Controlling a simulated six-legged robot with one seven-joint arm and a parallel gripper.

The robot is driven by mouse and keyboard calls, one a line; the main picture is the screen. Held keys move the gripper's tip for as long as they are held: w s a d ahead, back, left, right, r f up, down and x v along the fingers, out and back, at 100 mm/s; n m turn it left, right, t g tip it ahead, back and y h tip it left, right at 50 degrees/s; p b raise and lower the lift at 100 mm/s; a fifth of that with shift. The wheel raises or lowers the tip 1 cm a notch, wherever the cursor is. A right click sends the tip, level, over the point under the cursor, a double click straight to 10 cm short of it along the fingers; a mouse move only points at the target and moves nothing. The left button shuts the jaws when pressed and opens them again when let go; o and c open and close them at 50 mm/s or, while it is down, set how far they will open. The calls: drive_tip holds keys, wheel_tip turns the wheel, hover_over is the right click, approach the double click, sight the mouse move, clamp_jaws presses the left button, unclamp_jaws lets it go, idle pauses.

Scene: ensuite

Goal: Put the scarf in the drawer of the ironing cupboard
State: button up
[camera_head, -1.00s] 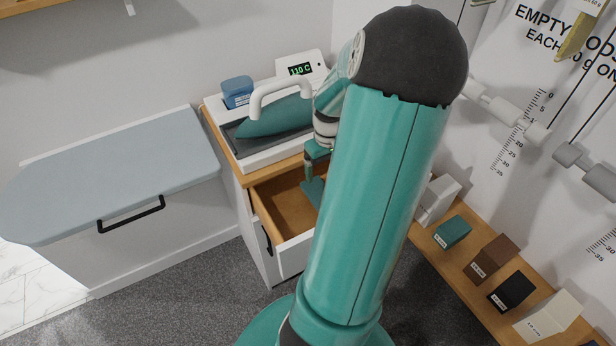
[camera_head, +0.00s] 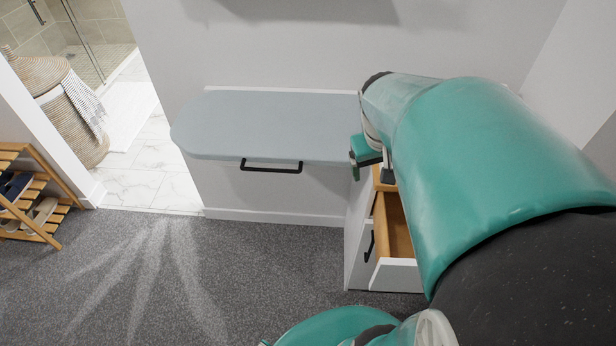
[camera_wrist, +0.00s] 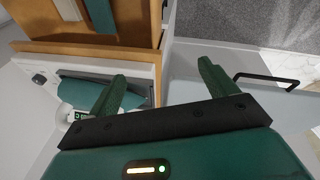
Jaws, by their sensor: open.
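The drawer (camera_head: 397,228) of the ironing cupboard (camera_head: 357,245) is pulled open in the head view, partly hidden by my arm.
The grey-blue ironing board (camera_head: 275,125) with a black handle (camera_head: 271,166) lies left of the cupboard. The teal iron (camera_wrist: 85,88) is on the cupboard top. A wicker basket (camera_head: 72,125) with striped cloth and a shoe rack (camera_head: 25,200) stand far left. The carpet between is clear.

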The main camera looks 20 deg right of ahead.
drive_tip(key=s+a+r+n+t+y, duration=0.1)
drive_tip(key=s+a+r+t, duration=0.1)
drive_tip(key=a, duration=0.6)
drive_tip(key=s+a+r+n+t+y, duration=0.1)
drive_tip(key=s+a+r+t, duration=0.1)
drive_tip(key=a, duration=0.7)
wheel_tip(320, 180, up, 3)
drive_tip(key=shift+s+a+f+y, duration=0.15)
drive_tip(key=shift+s+a+y, duration=0.2)
drive_tip(key=shift+s, duration=0.3)
drive_tip(key=shift+d, duration=0.1)
